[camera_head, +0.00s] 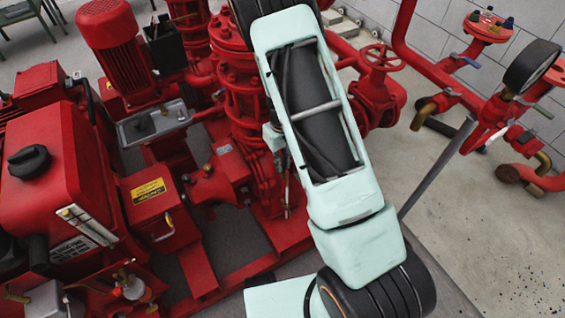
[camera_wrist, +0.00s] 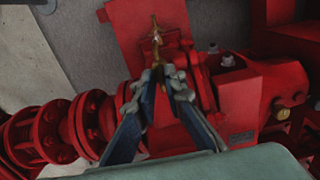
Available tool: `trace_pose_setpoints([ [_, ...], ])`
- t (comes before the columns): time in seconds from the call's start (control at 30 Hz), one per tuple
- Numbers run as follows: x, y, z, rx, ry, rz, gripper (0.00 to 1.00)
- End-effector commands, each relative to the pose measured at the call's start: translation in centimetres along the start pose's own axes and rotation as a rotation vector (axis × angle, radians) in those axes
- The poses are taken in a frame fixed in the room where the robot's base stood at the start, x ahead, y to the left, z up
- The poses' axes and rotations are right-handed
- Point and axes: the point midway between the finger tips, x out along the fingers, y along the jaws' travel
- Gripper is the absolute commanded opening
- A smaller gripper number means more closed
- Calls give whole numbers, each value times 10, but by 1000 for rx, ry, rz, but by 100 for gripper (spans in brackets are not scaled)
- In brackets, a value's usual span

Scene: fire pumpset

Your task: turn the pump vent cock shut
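A small brass cock (camera_wrist: 156,36) stands out against a red plate in the wrist view, just beyond my fingertips; I take it to be the pump vent cock. My gripper (camera_wrist: 158,78) shows with its two blue-grey fingers converging close together just below it. More brass (camera_wrist: 151,106) shows between the fingers. I cannot tell whether the fingers grip any of the brass or only stand around it. In the head view my arm covers the spot, and neither the cock nor my fingertips can be made out clearly.
A red pump casing (camera_wrist: 240,105) fills the right of the wrist view, with flanged red pipe (camera_wrist: 60,130) at left. In the head view a red handwheel valve (camera_head: 378,75) and a pressure gauge (camera_head: 530,66) stand at right. Concrete floor (camera_head: 470,230) is clear at lower right.

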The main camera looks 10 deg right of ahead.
Motion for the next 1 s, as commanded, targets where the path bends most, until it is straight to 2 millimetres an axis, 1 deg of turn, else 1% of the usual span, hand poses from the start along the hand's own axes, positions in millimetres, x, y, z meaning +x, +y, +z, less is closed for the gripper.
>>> trace_pose_setpoints([
  [0.03,0,0,0,0,0,0,3],
  [0.07,0,0,0,0,0,0,0],
  [0.37,0,0,0,4,0,0,0],
  [0.57,-1,0,0,50,-1,0,0],
  [0.77,-1,0,0,168,-1,0,0],
  [1.0,-1,0,1,383,-2,0,0],
])
